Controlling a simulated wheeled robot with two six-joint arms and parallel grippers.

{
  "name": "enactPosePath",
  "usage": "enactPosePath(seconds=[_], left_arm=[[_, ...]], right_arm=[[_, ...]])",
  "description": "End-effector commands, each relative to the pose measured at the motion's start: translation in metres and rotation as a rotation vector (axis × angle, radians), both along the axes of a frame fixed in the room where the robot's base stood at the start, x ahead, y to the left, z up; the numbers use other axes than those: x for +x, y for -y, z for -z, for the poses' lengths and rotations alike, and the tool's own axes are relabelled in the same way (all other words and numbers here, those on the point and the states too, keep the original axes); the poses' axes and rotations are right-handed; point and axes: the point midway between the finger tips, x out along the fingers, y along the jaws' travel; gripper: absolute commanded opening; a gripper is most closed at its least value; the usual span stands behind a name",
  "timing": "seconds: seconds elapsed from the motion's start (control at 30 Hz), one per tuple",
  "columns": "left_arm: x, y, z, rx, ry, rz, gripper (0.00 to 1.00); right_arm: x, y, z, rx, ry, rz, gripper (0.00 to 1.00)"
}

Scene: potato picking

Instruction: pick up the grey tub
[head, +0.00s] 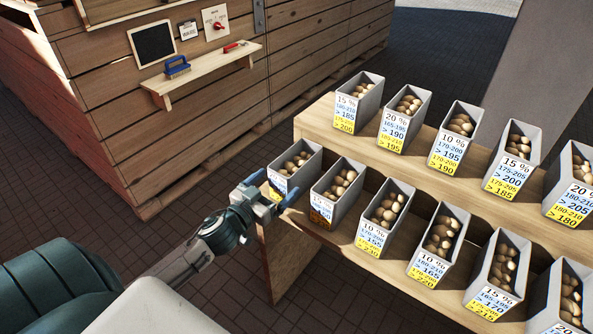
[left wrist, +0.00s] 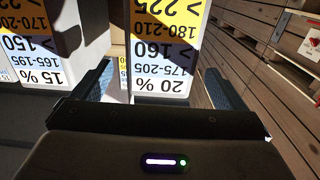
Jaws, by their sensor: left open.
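Several grey tubs filled with potatoes stand in two rows on a wooden stepped stand. My left gripper (head: 271,190) is open at the label end of the leftmost grey tub (head: 313,165) in the lower row. In the left wrist view, that tub's white and yellow label (left wrist: 165,60) appears upside down between the two fingers of my left gripper (left wrist: 158,72), one on each side. I cannot tell whether the fingers touch the tub. Nothing is held. My right gripper is not in view.
The neighbouring tub (head: 337,192) stands close on the right; its label (left wrist: 42,50) shows in the left wrist view. The upper row rests on the higher step of the stand (head: 318,123). A wooden crate wall (head: 150,120) with a small shelf (head: 205,75) is behind left. Tiled floor lies between.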

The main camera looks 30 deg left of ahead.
Motion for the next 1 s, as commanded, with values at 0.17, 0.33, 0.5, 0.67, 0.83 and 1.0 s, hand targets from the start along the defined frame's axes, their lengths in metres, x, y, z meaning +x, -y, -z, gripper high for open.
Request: enactPosePath(seconds=[0.17,0.33,0.5,0.67,0.83,1.0], left_arm=[[0.011,0.001,-0.002,-0.005,0.000,-0.001,0.94],[0.017,0.002,-0.001,-0.002,0.003,0.000,0.94],[0.021,0.002,-0.002,-0.003,0.003,-0.001,0.94],[0.034,0.003,-0.003,-0.007,0.003,-0.003,0.94],[0.041,0.003,0.007,-0.004,0.005,-0.002,0.94],[0.049,0.004,0.010,-0.004,0.004,0.001,0.94]], right_arm=[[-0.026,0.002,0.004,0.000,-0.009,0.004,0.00],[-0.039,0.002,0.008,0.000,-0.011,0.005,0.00],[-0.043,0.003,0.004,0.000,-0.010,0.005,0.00],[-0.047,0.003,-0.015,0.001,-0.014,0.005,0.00],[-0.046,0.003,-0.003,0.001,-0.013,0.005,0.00],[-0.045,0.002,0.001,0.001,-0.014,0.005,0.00]])
